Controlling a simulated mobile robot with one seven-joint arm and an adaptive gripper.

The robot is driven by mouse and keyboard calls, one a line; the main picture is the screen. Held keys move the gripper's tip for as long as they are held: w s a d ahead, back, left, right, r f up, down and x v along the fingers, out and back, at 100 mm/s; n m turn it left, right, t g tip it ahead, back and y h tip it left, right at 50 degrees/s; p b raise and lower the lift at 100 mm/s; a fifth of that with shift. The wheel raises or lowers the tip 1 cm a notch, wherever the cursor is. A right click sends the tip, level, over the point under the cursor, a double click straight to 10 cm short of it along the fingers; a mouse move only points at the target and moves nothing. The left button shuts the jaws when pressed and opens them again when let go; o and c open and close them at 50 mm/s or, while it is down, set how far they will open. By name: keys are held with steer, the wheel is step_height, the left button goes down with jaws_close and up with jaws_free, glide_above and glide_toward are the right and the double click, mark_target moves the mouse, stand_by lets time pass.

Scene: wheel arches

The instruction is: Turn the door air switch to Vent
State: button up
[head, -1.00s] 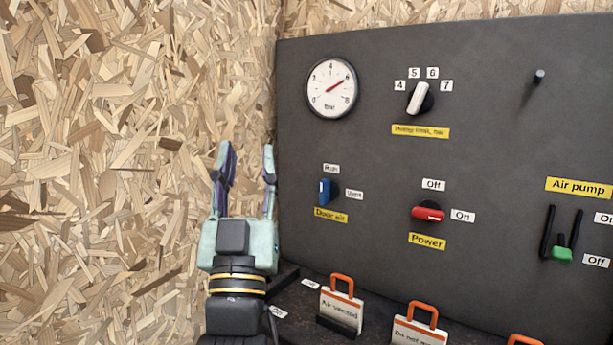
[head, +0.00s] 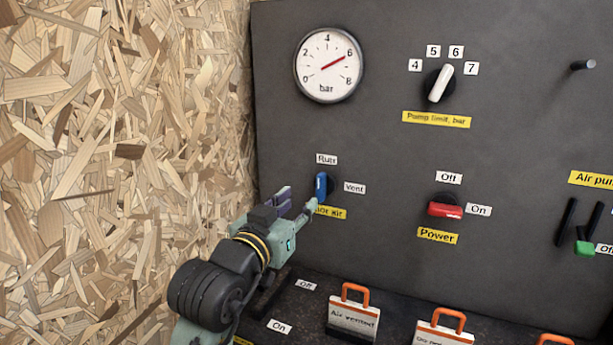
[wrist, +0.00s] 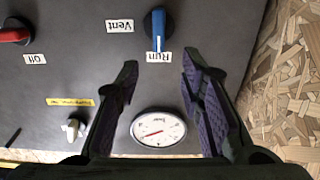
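The door air switch (head: 321,186) is a blue knob on the dark panel, standing upright and pointing to the Run label (head: 327,159). The Vent label (head: 354,188) is to its right. Its yellow name label (head: 331,212) is partly hidden by a finger. My gripper (head: 300,201) is open and empty, just in front of and below the switch, apart from it. In the wrist view, which is upside down, the blue switch (wrist: 156,25) lies beyond the gap between the open fingertips (wrist: 159,65), its white mark toward Run.
A red power switch (head: 445,209) is to the right, pointing to On. A gauge (head: 328,64) and white pump limit knob (head: 440,83) are above. White tags with orange handles (head: 352,315) stand on the ledge below. A chipboard wall (head: 110,140) is close on the left.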

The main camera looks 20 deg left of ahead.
mark_target(319, 183)
steer(key=w+p, duration=0.1)
steer(key=w, duration=0.2)
steer(key=w+p, duration=0.1)
steer(key=w, duration=0.3)
steer(key=w+p, duration=0.1)
steer(key=w, duration=0.2)
steer(key=shift+w+d, duration=0.3)
steer(key=shift+w, duration=0.1)
jaws_close()
